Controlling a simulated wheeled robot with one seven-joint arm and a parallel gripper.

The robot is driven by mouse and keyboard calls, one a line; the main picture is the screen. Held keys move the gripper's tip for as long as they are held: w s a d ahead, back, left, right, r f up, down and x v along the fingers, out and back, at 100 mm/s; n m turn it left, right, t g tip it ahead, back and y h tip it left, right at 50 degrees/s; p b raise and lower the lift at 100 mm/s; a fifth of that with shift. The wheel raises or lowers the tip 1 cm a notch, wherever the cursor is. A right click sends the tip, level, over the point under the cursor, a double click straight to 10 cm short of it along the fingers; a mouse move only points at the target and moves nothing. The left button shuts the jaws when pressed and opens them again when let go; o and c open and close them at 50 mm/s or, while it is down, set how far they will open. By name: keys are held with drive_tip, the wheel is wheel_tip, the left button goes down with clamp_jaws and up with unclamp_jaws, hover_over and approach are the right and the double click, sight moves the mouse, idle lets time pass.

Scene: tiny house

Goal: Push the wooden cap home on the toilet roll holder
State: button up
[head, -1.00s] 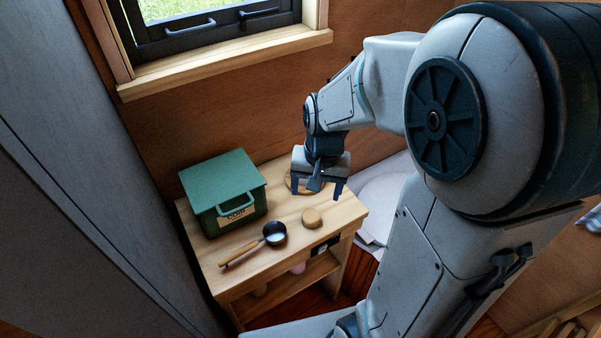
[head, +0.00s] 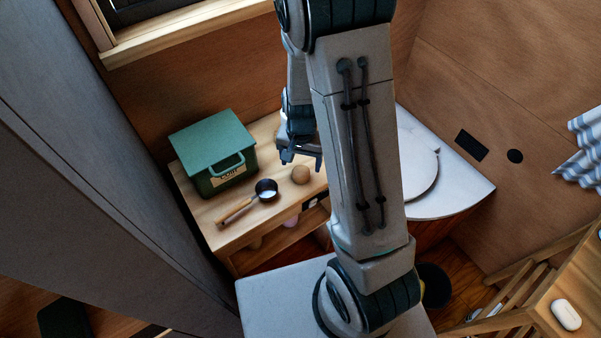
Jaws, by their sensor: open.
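A small round wooden piece, which looks like the cap (head: 301,175), lies on the wooden shelf top (head: 215,205) near its front edge. My gripper (head: 302,160) is open and points down just behind the cap in the head view. I cannot tell whether the fingers touch it. No toilet roll holder can be made out for sure. My arm covers the right end of the shelf top.
A green bin (head: 215,155) stands at the shelf's left back. A small dark scoop with a wooden handle (head: 236,210) lies before it. A white surface with a round lid (head: 425,180) lies right of my arm. A wooden rack (head: 540,290) stands at lower right.

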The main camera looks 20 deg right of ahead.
sight(301, 171)
drive_tip(key=shift+w+d+f+p, duration=0.1)
drive_tip(key=shift+w+f+p, duration=0.1)
drive_tip(key=shift+f, duration=0.7)
drive_tip(key=shift+w+d+f+p, duration=0.1)
drive_tip(key=shift+f+p, duration=0.05)
drive_tip(key=shift+f, duration=0.8)
drive_tip(key=shift+w+f+p, duration=0.1)
drive_tip(key=shift+f+p, duration=0.1)
drive_tip(key=shift+f, duration=0.7)
drive_tip(key=c, duration=1.1)
